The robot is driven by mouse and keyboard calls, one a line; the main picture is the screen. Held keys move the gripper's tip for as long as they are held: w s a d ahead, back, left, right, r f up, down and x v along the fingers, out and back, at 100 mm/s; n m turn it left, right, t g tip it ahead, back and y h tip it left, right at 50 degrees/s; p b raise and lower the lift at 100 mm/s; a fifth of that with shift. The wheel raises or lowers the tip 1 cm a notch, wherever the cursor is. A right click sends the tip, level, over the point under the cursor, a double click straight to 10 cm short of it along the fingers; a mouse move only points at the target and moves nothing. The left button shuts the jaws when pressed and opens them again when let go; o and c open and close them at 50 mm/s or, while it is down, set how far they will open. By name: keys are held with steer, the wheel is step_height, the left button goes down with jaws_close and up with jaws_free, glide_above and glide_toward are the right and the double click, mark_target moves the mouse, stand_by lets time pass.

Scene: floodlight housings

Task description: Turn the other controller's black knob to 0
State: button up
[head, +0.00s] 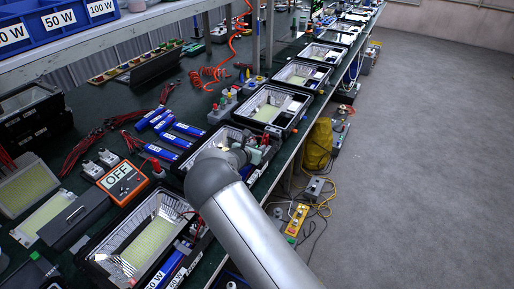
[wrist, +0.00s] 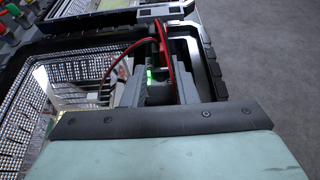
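No black knob can be made out clearly in either view, and I cannot tell which box is the controller meant. My gripper (head: 254,152) is over a black floodlight housing (head: 203,137) on the bench, partly hidden by my arm. In the wrist view, a small green light (wrist: 149,76) and red wires (wrist: 125,57) show at the housing's inner end, beyond my gripper's pale body.
More open housings (head: 269,106) line the bench. Blue packs (head: 166,152) and grey boxes with coloured buttons (head: 222,107) stand behind them. A yellow button box (head: 297,219), a grey box (head: 314,188) and cables lie on the floor. The floor (head: 430,160) at right is clear.

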jaws_close()
steer(key=shift+w+a+m+g+h+p, duration=0.1)
steer(key=shift+m+g+h+p, duration=0.35)
steer(key=shift+m+h, duration=0.2)
steer(key=shift+w+a+f+m+g+h+b, duration=0.1)
steer(key=shift+a+f+m+g+h+b, duration=0.05)
steer(key=shift+m+g+h+b, duration=0.45)
steer(key=m+h+b, duration=0.1)
steer(key=m+g+b, duration=0.1)
steer(key=shift+w+a+f+h+b, duration=0.15)
steer(key=shift+f+h+b, duration=0.05)
steer(key=shift+h+b, duration=0.15)
steer(key=shift+a+r+m+g+h+b, duration=0.1)
steer(key=shift+r+m+g+h+b, duration=0.1)
steer(key=shift+m+g+h+b, duration=0.65)
steer(key=shift+r+y, duration=0.1)
steer(key=shift+y, duration=0.15)
